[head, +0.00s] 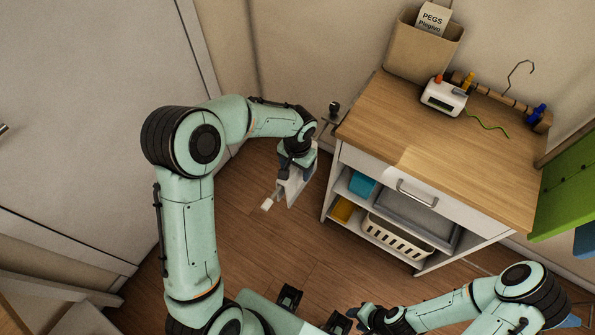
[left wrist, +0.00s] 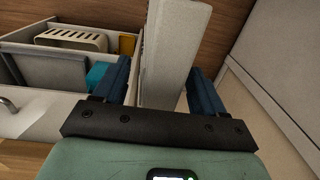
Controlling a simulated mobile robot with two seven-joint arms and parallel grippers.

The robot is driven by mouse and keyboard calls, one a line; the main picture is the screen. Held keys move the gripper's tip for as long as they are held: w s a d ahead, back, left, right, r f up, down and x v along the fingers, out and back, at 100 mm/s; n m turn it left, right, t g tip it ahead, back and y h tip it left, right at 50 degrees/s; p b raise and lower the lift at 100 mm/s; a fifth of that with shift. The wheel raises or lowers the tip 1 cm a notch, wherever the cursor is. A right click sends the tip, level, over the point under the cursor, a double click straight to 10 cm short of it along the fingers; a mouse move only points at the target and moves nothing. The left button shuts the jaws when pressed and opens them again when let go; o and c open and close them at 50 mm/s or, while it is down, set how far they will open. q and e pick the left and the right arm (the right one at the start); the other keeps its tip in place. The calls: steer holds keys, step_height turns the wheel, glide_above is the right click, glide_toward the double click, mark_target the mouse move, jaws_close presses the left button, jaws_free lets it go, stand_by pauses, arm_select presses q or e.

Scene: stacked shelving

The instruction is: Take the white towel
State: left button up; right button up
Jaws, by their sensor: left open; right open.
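The white towel (head: 299,188) hangs down at my left gripper (head: 296,172), in front of the cabinet's left side. In the left wrist view the towel (left wrist: 172,50) is a pale, flat strip running between the two blue fingers of my left gripper (left wrist: 160,88). These fingers are open, one on each side of the towel, with a visible gap at the right finger. The towel's near end is hidden behind the gripper's dark palm. My right gripper (head: 358,317) is open and empty at the bottom of the head view, far from the towel.
A wooden-topped white cabinet (head: 450,150) stands to the right, with a basket (head: 397,236) and a teal box (head: 361,186) on its open shelves. A dark hook (head: 333,112) is near the cabinet corner. Floor left is clear.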

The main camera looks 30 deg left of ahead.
arm_select(q)
jaws_close()
steer(key=shift+r, duration=0.1)
